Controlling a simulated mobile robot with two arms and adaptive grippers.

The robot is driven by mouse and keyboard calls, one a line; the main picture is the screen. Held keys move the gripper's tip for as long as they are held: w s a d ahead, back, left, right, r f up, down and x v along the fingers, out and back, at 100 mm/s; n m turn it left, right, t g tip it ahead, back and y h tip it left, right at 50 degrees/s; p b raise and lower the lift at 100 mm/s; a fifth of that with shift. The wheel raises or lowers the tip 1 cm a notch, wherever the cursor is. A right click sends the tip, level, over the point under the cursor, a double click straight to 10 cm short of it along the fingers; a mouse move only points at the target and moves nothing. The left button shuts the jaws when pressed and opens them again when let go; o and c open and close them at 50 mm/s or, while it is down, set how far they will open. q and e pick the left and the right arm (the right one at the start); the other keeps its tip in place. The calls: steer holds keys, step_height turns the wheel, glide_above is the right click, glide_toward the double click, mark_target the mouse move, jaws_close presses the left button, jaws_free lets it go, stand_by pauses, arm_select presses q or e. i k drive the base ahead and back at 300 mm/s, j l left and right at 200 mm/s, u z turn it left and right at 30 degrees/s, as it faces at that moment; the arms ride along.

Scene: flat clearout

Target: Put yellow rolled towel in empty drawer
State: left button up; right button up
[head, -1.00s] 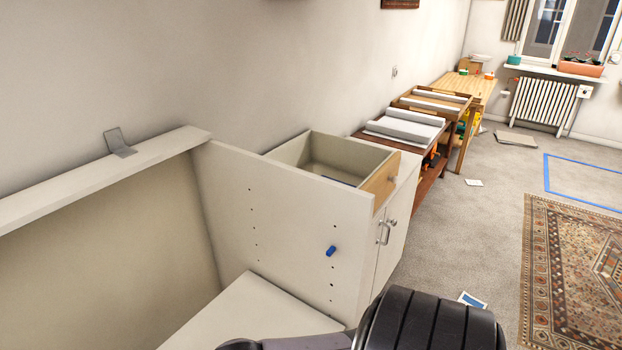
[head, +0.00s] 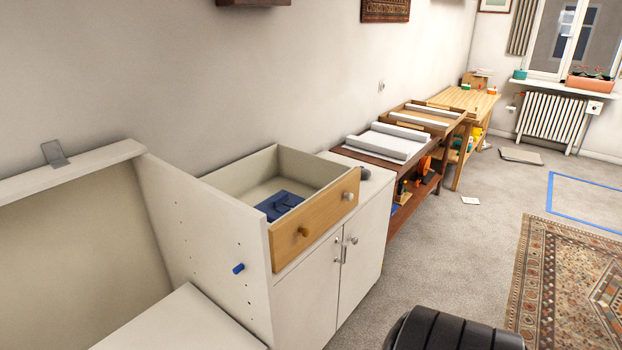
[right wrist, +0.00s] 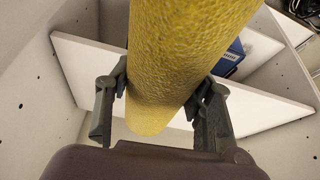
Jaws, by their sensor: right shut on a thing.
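The yellow rolled towel (right wrist: 180,60) fills the middle of the right wrist view. My right gripper (right wrist: 165,95) is shut on it, with one finger on each side. A drawer (head: 312,226) with a wooden front and two knobs stands pulled out of the white cabinet (head: 325,275) in the head view. A dark blue object (head: 278,205) lies inside this drawer. No other open drawer shows clearly. My left gripper is in neither current view.
A white cabinet side panel with a blue peg (head: 238,268) stands left of the drawer. White shelves (right wrist: 90,70) and a blue box (right wrist: 228,60) show behind the towel. Open carpet (head: 440,240) lies to the right, beside a patterned rug (head: 570,270).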

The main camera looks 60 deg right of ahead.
mark_target(301, 193)
steer(key=k+l, duration=0.1)
steer(key=l, duration=1.15)
steer(key=k+l+z, duration=0.15)
steer(key=l, duration=1.1)
steer(key=i+l, duration=0.1)
steer(key=l, duration=0.8)
steer(key=i+l, duration=0.15)
steer(key=l, duration=0.3)
